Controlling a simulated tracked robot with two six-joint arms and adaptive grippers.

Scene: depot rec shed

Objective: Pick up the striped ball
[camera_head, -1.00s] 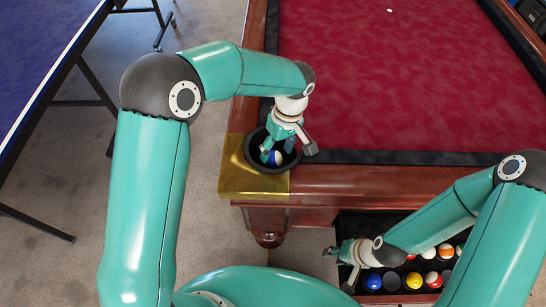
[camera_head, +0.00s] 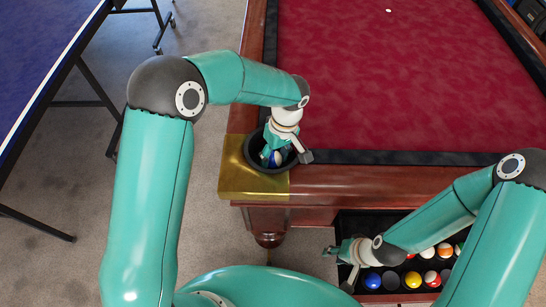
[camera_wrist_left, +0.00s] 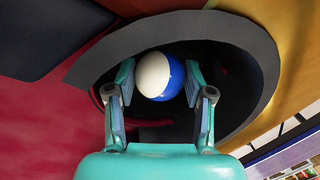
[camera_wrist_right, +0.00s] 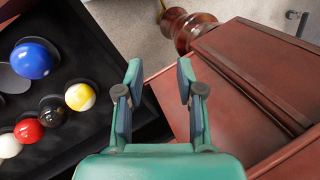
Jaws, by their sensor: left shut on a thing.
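The striped ball (camera_head: 277,158), blue and white, sits in the black corner pocket (camera_head: 248,150) of the red-topped table. In the left wrist view the ball (camera_wrist_left: 160,76) is between the two fingertips, white side left and blue side right. My left gripper (camera_head: 272,154) reaches down into the pocket and is shut on the ball. The pocket rim (camera_wrist_left: 255,45) curves around the ball and fingers. My right gripper (camera_wrist_right: 158,78) is open and empty, beside the ball tray at the table's front. In the head view my right gripper (camera_head: 338,266) is partly covered by its own wrist.
A black tray (camera_head: 350,225) under the table edge holds several balls, including a solid blue ball (camera_wrist_right: 33,60) and a yellow and white one (camera_wrist_right: 80,97). The red cloth (camera_head: 400,80) is clear except for a small white spot. A blue table (camera_head: 40,50) stands at left.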

